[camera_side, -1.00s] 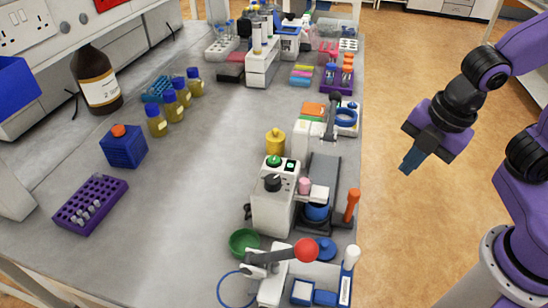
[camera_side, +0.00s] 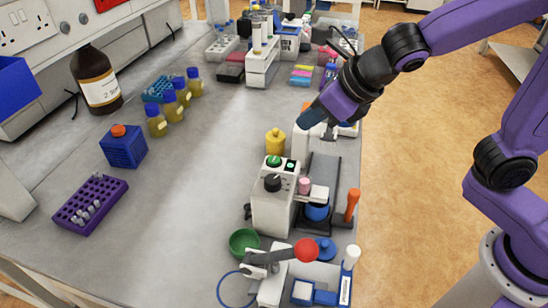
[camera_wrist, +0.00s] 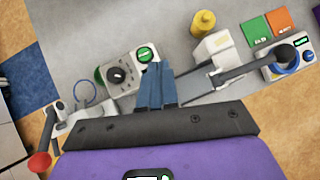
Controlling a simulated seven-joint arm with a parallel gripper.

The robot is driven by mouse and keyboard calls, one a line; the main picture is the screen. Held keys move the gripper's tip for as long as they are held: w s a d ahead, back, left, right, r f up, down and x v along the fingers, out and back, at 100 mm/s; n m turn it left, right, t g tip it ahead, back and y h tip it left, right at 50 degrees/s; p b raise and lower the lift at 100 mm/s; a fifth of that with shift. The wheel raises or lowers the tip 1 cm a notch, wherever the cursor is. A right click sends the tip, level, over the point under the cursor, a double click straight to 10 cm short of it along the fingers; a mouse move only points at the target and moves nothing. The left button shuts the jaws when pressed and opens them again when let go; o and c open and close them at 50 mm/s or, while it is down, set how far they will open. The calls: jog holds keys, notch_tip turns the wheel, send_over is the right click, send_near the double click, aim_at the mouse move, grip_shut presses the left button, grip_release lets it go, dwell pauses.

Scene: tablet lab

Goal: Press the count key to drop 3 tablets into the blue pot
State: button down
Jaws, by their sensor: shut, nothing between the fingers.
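A white counting machine (camera_side: 272,210) stands near the bench's right edge. On its top are a round green key (camera_side: 273,161) and a black knob (camera_side: 272,182); I cannot read any label. In the wrist view the green key (camera_wrist: 146,54) lies just up and left of my fingertips, and the knob (camera_wrist: 118,74) is further left. A blue pot (camera_side: 317,212) stands beside the machine, under a white part with a pink top; its inside is hidden. My gripper (camera_side: 303,123) is shut and empty, above the bench behind the machine. It also shows in the wrist view (camera_wrist: 157,68).
A yellow bottle (camera_side: 275,143) stands just behind the machine. An orange handle (camera_side: 352,205) rises to its right. A red-knobbed lever (camera_side: 306,250) and a green bowl (camera_side: 243,242) are in front. The bench to the left is clear up to the purple rack (camera_side: 90,204).

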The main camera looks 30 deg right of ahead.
aim_at(278, 162)
jog(key=w+a+r+n+t+y, duration=0.1)
jog(key=w+a+r+n, duration=0.1)
jog(key=a+n, duration=0.3)
jog(key=shift+w+r+n, duration=0.25)
jog(key=shift+w+n, duration=0.25)
jog(key=shift+n, duration=1.1)
jog(key=shift+f, duration=0.1)
jog(key=shift+f, duration=4.3)
jog(key=shift+f, duration=0.45)
